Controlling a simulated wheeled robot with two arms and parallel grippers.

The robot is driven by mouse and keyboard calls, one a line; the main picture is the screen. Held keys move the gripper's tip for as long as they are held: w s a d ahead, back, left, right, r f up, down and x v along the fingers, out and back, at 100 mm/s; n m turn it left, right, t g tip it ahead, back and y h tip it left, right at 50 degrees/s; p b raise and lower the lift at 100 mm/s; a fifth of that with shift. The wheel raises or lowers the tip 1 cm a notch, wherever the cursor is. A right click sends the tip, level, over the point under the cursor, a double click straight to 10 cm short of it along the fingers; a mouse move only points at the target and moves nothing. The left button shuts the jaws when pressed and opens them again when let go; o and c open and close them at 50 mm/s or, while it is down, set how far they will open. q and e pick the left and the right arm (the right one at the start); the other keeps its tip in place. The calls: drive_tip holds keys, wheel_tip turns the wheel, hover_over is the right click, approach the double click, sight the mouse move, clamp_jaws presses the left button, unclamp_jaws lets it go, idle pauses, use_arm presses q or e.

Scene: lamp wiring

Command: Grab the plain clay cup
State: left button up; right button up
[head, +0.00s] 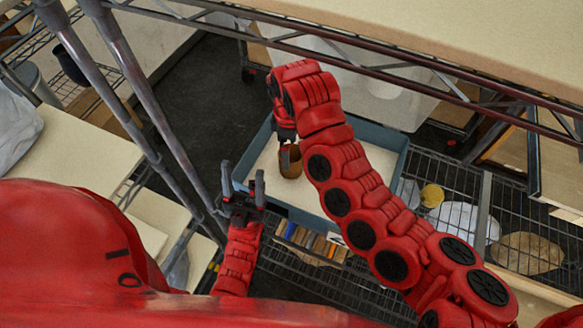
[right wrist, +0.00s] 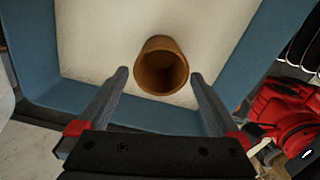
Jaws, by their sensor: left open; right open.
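The plain clay cup (head: 291,166) is a small brown cup in a blue-rimmed tray (head: 375,142) with a pale floor. In the right wrist view the cup (right wrist: 161,67) shows its round open mouth, just beyond and between my right fingertips. My right gripper (right wrist: 159,75) is open, with a finger to either side of the cup's near side and a gap on each side. In the head view my right gripper (head: 287,150) is right at the cup and partly hides it. My left gripper (head: 243,188) is open and empty, near the tray's left edge.
Wire shelving (head: 350,285) lies below and right of the tray, with a yellow round item (head: 432,195) and pale oval pieces (head: 527,252). A row of coloured strips (head: 310,238) lines the tray's front. Metal shelf posts (head: 140,75) stand at left.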

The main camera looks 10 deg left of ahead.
drive_tip(key=shift+s+f+p, duration=0.2)
drive_tip(key=shift+f+p, duration=0.25)
drive_tip(key=shift+p, duration=0.25)
drive_tip(key=shift+s+f, duration=0.15)
drive_tip(key=shift+f, duration=0.35)
drive_tip(key=shift+f+p, duration=0.2)
drive_tip(key=shift+p, duration=0.2)
drive_tip(key=f+p, duration=0.1)
drive_tip(key=f, duration=0.2)
drive_tip(key=f+p, duration=0.1)
drive_tip(key=shift+w+d+f+p, duration=0.2)
drive_tip(key=shift+d+f+p, duration=0.05)
drive_tip(key=shift+f+p, duration=0.1)
drive_tip(key=shift+f, duration=0.2)
drive_tip(key=shift+w, duration=0.1)
drive_tip(key=c, duration=1.4)
